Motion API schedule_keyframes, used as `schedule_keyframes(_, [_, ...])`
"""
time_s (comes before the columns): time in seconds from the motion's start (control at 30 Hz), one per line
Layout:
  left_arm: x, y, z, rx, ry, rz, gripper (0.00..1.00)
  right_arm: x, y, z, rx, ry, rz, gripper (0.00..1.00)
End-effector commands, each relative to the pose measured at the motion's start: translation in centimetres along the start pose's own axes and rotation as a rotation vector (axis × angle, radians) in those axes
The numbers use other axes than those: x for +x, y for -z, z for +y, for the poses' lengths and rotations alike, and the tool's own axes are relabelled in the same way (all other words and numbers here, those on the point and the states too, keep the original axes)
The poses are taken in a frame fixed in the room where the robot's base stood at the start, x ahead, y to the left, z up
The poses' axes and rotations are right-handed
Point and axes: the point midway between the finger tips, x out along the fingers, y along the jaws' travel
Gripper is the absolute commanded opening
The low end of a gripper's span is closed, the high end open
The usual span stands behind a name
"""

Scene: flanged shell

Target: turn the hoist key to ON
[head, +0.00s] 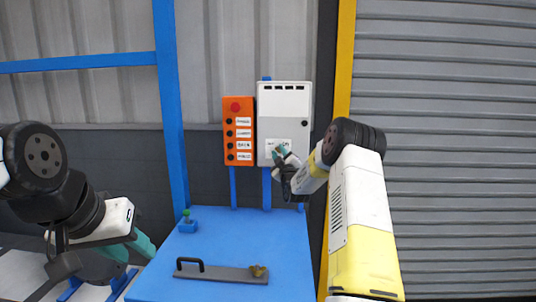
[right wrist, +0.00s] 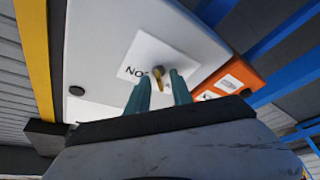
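The white control box (head: 291,97) hangs on posts at the back of the blue bench. On its lower front is a white label with a small brass-coloured key (right wrist: 161,73). The right wrist view, turned upside down, shows lettering reading ON beside the key. My right gripper (head: 278,151) is at this label. In the right wrist view its teal fingers (right wrist: 159,92) are apart, one on each side of the key in the picture; I cannot tell whether they touch it. My left gripper (head: 128,249) is low at the left, empty, its fingers apparently apart.
An orange button box (head: 238,131) with a red button is mounted left of the white box. The blue bench (head: 235,228) carries a grey plate (head: 222,273) with a black handle, and a small blue block with a green knob (head: 187,222). A blue post stands at left.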

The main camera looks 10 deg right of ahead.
Motion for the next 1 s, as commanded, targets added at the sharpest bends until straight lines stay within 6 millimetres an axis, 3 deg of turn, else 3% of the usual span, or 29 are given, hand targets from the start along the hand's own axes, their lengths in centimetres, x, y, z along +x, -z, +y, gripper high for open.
schedule_keyframes(0.03, [0.00,0.00,0.00,0.000,0.000,0.000,0.36,-0.01,0.01,0.01,0.000,0.000,0.000,0.27])
schedule_keyframes(0.17, [0.00,0.00,0.00,0.000,0.000,0.000,0.36,-0.02,0.01,0.01,0.000,0.000,0.000,0.02])
schedule_keyframes(0.2, [0.00,0.00,0.00,0.000,0.000,0.000,0.36,-0.02,0.01,0.01,0.000,0.000,0.000,0.00])
schedule_keyframes(0.67, [0.00,0.00,0.00,0.000,0.000,0.000,0.36,-0.04,0.02,-0.11,0.040,-0.015,0.000,0.00])
schedule_keyframes(1.0, [0.00,0.00,0.00,0.000,0.000,0.000,0.36,-0.04,0.04,-0.33,0.251,-0.102,0.000,0.00])
